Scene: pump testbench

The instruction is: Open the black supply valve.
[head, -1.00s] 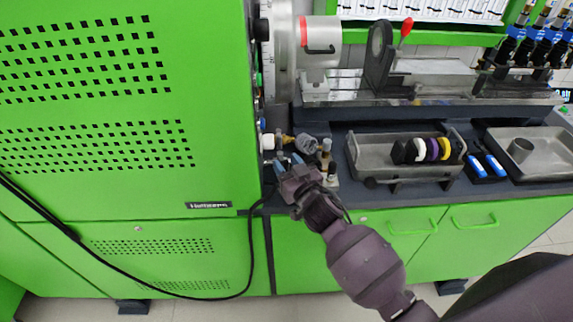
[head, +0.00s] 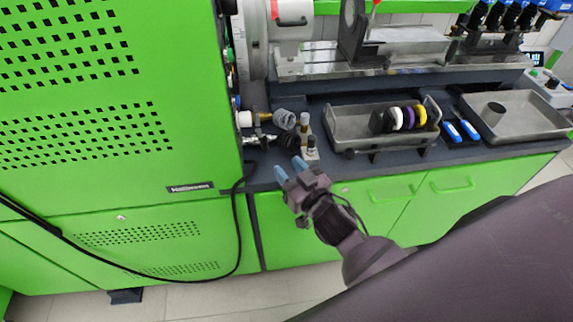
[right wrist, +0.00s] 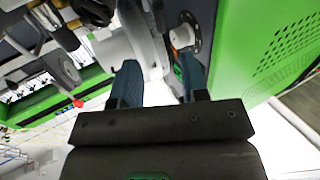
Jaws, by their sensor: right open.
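A black ribbed knob (head: 289,139), which looks like the black supply valve, sits at the left end of the bench beside the green cabinet. A silver fitting (head: 259,138) is on its left and a grey ribbed coupling (head: 284,119) is just behind it. I cannot tell the valve's setting. My right gripper (head: 290,170) is open and empty, with blue fingertips just in front of the knob, apart from it. In the right wrist view the two blue fingers (right wrist: 157,80) are spread, and I cannot make out the valve there. My left gripper is not in view.
The green cabinet (head: 90,100) walls off the left side. A brass-topped fitting (head: 305,125) stands close right of the knob. A grey tray with coloured rings (head: 355,123) and a shallow metal tray (head: 530,112) lie further right. A black cable (head: 238,225) hangs in front.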

